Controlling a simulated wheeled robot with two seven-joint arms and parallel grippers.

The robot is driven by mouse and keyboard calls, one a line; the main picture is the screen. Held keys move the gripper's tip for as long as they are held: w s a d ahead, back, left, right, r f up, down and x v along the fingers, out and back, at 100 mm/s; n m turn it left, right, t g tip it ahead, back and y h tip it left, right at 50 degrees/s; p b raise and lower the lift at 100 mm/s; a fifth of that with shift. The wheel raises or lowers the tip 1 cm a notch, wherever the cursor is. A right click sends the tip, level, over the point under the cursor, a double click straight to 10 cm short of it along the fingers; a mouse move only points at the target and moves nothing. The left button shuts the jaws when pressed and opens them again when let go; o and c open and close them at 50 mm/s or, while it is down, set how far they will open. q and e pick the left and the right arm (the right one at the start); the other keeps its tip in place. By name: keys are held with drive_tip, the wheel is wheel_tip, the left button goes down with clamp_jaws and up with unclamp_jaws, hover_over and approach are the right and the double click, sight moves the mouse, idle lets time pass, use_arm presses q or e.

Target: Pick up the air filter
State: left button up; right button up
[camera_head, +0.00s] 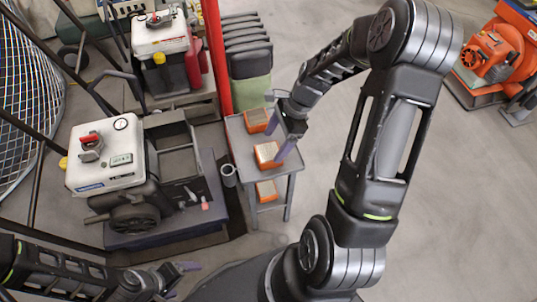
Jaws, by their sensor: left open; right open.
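Orange-framed air filters with pale pleated faces are on a small grey cart (236,130). One air filter (256,119) lies at the back of the top shelf, a second air filter (267,153) lies nearer on the same shelf, and a third air filter (267,190) shows lower down on the cart. My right gripper (277,124) is open over the right side of the top shelf, its fingers close to the two upper filters. I cannot tell whether it touches them. My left gripper (180,279) is open and empty at the bottom, away from the cart.
A white-topped machine (103,155) on a dark base stands left of the cart, with a similar machine (160,35) behind it. A red post (216,60) rises behind the cart, beside stacked green-grey chairs (249,75). Orange equipment (490,55) stands far right. The floor right of the cart is clear.

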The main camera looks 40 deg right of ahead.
sight(269, 152)
drive_tip(key=b+x, duration=0.1)
drive_tip(key=x, duration=0.4)
drive_tip(key=shift+a+f+b, duration=0.1)
drive_tip(key=shift+b, duration=0.2)
drive_tip(key=shift+c, duration=0.2)
drive_tip(key=c, duration=1.1)
